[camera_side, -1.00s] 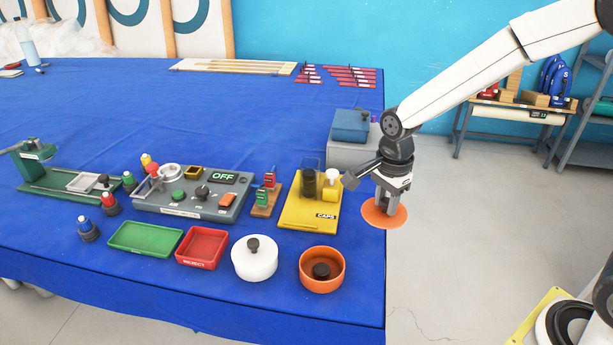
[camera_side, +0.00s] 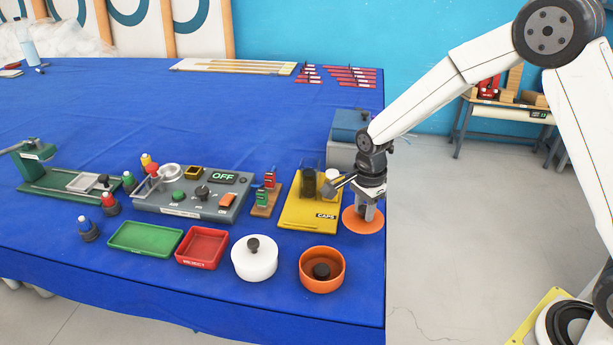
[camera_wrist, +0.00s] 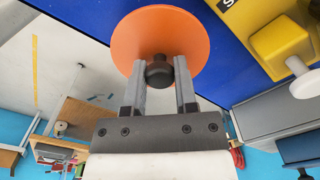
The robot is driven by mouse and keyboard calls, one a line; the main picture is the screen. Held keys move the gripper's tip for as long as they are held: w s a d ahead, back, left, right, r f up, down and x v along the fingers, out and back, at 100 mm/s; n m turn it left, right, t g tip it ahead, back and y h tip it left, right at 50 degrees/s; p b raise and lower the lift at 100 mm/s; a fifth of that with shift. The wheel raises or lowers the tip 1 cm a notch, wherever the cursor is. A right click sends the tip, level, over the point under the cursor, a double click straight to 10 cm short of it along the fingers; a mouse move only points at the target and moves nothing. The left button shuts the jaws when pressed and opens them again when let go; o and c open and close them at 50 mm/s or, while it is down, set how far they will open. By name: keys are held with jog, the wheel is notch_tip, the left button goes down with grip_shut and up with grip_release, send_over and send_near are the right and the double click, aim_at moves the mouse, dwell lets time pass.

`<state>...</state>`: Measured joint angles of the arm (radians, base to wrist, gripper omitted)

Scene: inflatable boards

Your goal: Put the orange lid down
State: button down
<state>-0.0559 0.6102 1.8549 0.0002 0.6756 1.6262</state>
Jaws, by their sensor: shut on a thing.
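The orange lid (camera_side: 362,221) is a flat round disc near the right edge of the blue table, just right of the yellow caps tray. My gripper (camera_side: 368,207) is above it, shut on its dark knob. In the wrist view the lid (camera_wrist: 160,37) shows beyond my gripper (camera_wrist: 160,78), whose two fingers hold the black knob (camera_wrist: 159,72) between them. I cannot tell whether the lid touches the table.
The yellow caps tray (camera_side: 297,219) is close on the left of the lid, with a dark cylinder and a white-topped piece. A white lidded pot (camera_side: 254,261) stands beside the orange pot. A grey box with blue top (camera_side: 350,124) is behind. Blue cloth (camera_side: 362,275) is bare near the right edge.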

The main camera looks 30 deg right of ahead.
aim_at(362, 216)
jog(key=shift+w+f, duration=0.15)
jog(key=shift+f, duration=1.6)
jog(key=shift+f, duration=0.15)
jog(key=shift+c, duration=2)
grip_release()
jog(key=shift+r, duration=6.15)
